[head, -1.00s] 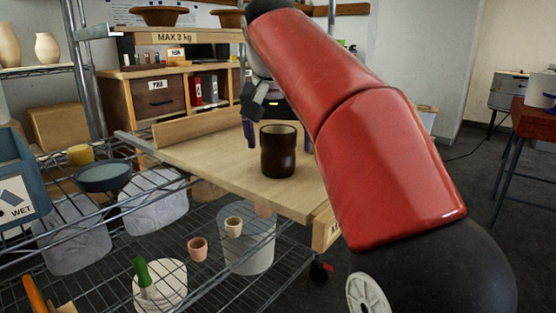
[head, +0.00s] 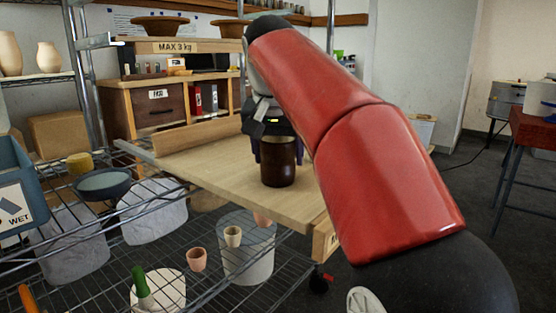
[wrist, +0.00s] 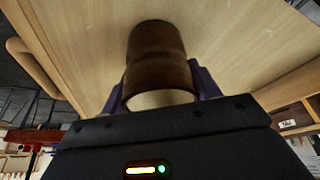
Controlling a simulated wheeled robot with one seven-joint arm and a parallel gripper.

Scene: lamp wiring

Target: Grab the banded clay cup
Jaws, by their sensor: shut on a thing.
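The banded clay cup (head: 279,165) is dark brown and stands upright on the wooden board in the head view. In the wrist view the cup (wrist: 156,56) shows its dark banded side and its pale rim towards me. My gripper (head: 274,145) is shut on the cup, with a purple finger on each side of it. In the wrist view the fingers of my gripper (wrist: 160,88) flank the rim end. The fingertips are partly hidden by the cup.
The wooden board (head: 215,169) is bare around the cup. A wooden cabinet (head: 155,105) stands behind it. Wire shelving with small pots (head: 196,259), a bucket (head: 247,255) and a dark bowl (head: 103,184) fills the left and front.

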